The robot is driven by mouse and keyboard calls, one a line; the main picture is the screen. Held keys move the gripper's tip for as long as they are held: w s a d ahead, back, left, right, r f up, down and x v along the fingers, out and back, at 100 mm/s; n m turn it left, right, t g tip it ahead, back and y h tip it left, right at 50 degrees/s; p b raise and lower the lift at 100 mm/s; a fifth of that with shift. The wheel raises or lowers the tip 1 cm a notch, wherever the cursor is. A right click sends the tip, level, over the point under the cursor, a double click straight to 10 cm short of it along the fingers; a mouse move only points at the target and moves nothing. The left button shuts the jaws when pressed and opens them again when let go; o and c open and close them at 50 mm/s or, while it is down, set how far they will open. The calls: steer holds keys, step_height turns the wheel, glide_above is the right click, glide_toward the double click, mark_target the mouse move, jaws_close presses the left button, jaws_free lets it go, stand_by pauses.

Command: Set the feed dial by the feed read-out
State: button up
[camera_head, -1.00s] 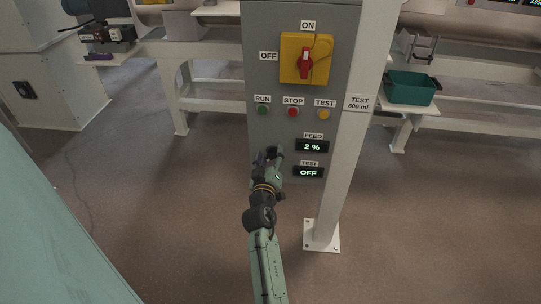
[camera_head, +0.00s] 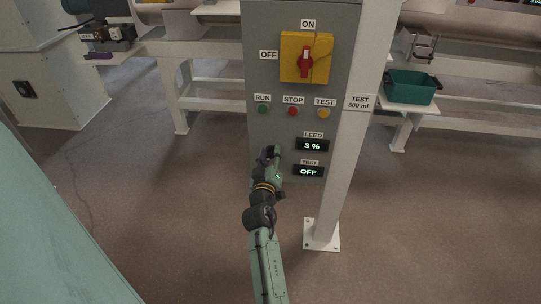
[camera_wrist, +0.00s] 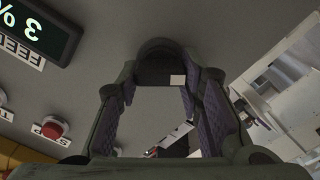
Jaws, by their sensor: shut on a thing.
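The feed read-out (camera_head: 312,145) on the grey panel shows 3 %. It also shows upside down at the top left of the wrist view (camera_wrist: 35,28). My gripper (camera_head: 269,154) is at the panel, left of the read-out. In the wrist view my gripper (camera_wrist: 165,78) has its two fingers on either side of the dark feed dial (camera_wrist: 165,58) and is shut on it.
The test read-out (camera_head: 308,172) below shows OFF. Green run (camera_head: 263,109), red stop (camera_head: 292,112) and yellow test (camera_head: 324,114) buttons sit above. The red switch (camera_head: 305,63) on its yellow plate is higher. A white post (camera_head: 345,160) stands close on the right.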

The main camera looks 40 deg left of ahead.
steer(key=shift+f+m+b, duration=0.1)
steer(key=shift+m+b, duration=0.2)
steer(key=shift+b, duration=0.2)
steer(key=o, duration=1.2)
steer(key=shift+c, duration=0.2)
steer(key=v, duration=1.2)
